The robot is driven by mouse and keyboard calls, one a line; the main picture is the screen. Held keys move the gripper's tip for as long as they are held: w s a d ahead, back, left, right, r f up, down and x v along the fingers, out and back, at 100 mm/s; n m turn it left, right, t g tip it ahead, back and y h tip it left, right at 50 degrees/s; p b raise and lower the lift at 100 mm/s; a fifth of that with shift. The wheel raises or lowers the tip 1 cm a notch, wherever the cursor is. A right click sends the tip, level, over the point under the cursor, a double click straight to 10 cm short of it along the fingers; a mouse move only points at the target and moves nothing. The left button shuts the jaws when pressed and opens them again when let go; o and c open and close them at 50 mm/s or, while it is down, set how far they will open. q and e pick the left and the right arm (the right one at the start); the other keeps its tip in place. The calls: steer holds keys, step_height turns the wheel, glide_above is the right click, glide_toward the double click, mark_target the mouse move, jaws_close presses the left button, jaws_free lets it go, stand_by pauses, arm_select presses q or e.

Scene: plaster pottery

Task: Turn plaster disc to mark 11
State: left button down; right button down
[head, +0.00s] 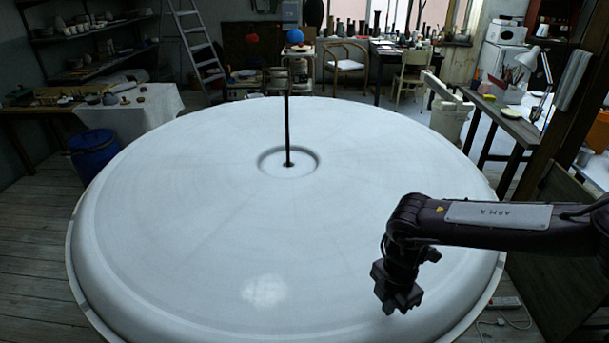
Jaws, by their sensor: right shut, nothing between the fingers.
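A large white plaster disc (200,220) with a rounded rim fills the middle of the head view. A dark upright rod (287,130) stands in a round recess at its centre. No numbered marks can be made out on the disc. My right gripper (394,302) hangs pointing down over the near right part of the disc, inside the rim. It is shut and empty; whether it touches the plaster cannot be told. My left gripper does not show.
A blue barrel (94,154) stands close to the disc's left edge. A cloth-covered table (130,112) is at left. A workbench with a lamp (527,58) is at right. A stepladder (196,45) and chairs stand behind. A power strip (504,302) lies on the floor at lower right.

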steer(key=shift+s+f+b, duration=0.15)
steer(key=shift+f+b, duration=0.55)
steer(key=shift+f, duration=0.35)
